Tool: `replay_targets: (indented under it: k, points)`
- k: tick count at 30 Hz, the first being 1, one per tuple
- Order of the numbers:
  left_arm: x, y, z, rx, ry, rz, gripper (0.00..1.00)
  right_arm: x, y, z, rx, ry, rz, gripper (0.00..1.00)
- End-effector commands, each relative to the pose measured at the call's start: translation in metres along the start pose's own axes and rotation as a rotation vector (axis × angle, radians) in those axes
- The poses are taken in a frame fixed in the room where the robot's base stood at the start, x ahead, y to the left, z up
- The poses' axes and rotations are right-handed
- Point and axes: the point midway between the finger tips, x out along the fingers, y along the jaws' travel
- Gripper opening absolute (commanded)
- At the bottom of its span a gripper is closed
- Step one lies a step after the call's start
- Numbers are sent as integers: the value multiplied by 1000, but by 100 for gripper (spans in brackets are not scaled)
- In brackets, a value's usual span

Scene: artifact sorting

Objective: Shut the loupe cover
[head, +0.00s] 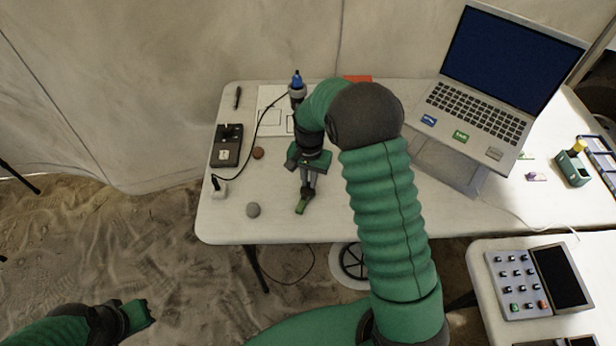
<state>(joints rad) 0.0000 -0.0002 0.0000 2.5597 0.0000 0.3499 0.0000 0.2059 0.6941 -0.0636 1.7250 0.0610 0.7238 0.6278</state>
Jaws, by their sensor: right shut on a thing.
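My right gripper (308,188) reaches down over the white table and is shut on a small green piece (302,206) near the table's front edge. The green piece is small and partly hidden by the fingers. It may be the loupe or its cover; I cannot tell which, nor how far the cover stands open. My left gripper (145,308) is low at the bottom left, over the sandy floor and away from the table. Its fingers are too unclear to tell open from shut.
On the white table (225,228) lie a grey disc (253,210), a brown disc (258,153), a black device (227,145) and a cable. A blue-topped tool (297,88) stands behind my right arm. A laptop (500,85) stands at the right.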

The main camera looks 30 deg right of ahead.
Motion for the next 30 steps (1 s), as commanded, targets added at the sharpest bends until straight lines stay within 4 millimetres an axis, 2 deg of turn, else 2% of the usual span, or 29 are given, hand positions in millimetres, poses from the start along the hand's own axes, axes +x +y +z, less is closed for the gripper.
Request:
replay_targets:
  k: [3, 4, 9, 19, 23, 30]
  points:
    - [1, 0, 0, 0, -1, 0, 0, 1, 0, 0, -1, 0, 0, 0]
    - [1, 0, 0, 0, -1, 0, 0, 1, 0, 0, -1, 0, 0, 16]
    - [1, 0, 1, 0, -1, 0, 0, 1, 0, 0, -1, 0, 0, 35]
    - [0, 0, 0, 0, -1, 0, 0, -4, 0, 0, -1, 1, -1, 35]
    - [-4, 0, -1, 0, -1, 0, 0, -27, 0, -1, -2, 3, -3, 35]
    - [-13, 0, -3, 0, -1, 0, 0, -98, -1, -1, -2, 4, -4, 35]
